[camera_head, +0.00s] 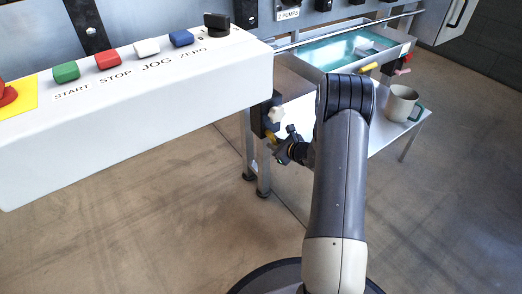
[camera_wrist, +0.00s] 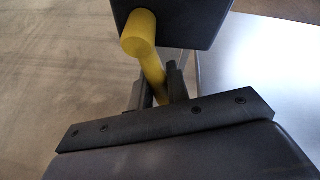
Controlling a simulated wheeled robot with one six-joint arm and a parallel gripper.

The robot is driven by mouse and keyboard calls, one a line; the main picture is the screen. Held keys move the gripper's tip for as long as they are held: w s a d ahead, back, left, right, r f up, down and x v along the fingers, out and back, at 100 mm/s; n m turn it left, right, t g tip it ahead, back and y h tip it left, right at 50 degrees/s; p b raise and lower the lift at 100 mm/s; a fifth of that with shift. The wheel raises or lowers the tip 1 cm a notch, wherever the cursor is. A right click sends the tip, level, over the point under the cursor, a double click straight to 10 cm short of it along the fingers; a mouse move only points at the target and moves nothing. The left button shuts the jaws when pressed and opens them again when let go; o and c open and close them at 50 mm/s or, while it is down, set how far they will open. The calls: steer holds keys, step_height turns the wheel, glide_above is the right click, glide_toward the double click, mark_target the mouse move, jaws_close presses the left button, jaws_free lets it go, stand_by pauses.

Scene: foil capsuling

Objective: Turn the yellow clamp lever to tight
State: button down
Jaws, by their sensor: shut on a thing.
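The yellow clamp lever (camera_wrist: 139,36) fills the top middle of the wrist view, with its round hub against a dark block (camera_wrist: 183,22). Its arm runs down between the two dark fingers of my gripper (camera_wrist: 160,88), which are shut on it. In the head view a small yellow part of the lever (camera_head: 270,136) shows beside my gripper (camera_head: 282,149), below the end of the white control panel. The lever's far end is hidden between the fingers. I see no tight mark in either view.
A white star-shaped knob (camera_head: 276,114) sits just above the lever. The floor at left is clear.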

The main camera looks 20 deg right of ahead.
steer(key=shift+w+d+r+n+h, duration=0.1)
steer(key=shift+d+r+n+h, duration=0.1)
steer(key=shift+d+n+h, duration=0.35)
steer(key=shift+a, duration=0.15)
steer(key=c, duration=1.3)
jaws_free()
steer(key=shift+c, duration=0.2)
steer(key=p+v, duration=0.3)
steer(key=v, duration=0.7)
steer(key=shift+s, duration=0.4)
